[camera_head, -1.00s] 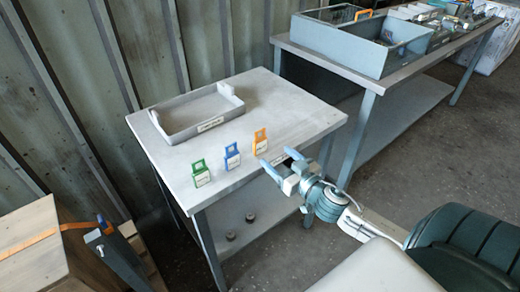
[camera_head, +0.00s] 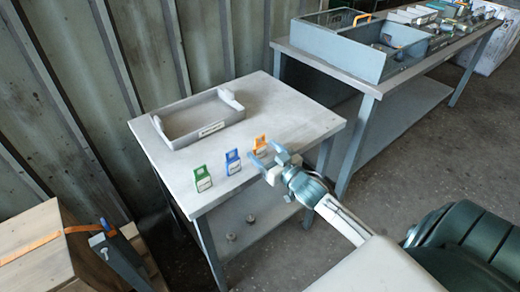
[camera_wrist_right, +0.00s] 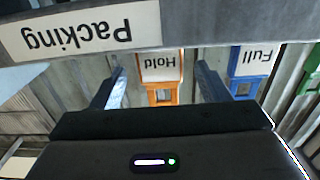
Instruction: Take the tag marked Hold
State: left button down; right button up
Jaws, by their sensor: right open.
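The orange tag (camera_head: 260,143) stands upright on the small grey table (camera_head: 285,105), near its front edge. The wrist view, upside down, shows this tag (camera_wrist_right: 161,66) with a white label reading Hold. My right gripper (camera_head: 267,155) is open at the front edge, its two fingers reaching towards the orange tag. In the wrist view the fingers (camera_wrist_right: 160,88) appear on either side of the tag, with nothing gripped. In the head view the gripper partly hides the tag's lower part. My left gripper is not in view.
A blue tag (camera_head: 233,162), labelled Full in the wrist view (camera_wrist_right: 250,62), and a green tag (camera_head: 202,179) stand to the left. A grey tray (camera_head: 205,132) lies behind them. A Packing label (camera_wrist_right: 80,32) is on the table edge. A longer bench (camera_head: 400,75) stands behind right.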

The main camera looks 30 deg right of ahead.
aim_at(262, 150)
jog(key=shift+w, duration=0.45)
jog(key=w, duration=0.3)
jog(key=shift+a+b, duration=0.2)
jog(key=shift+b, duration=0.1)
jog(key=shift+w, duration=0.4)
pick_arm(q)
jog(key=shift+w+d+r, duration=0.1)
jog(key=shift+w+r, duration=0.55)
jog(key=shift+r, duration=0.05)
pick_arm(e)
jog(key=c, duration=1.1)
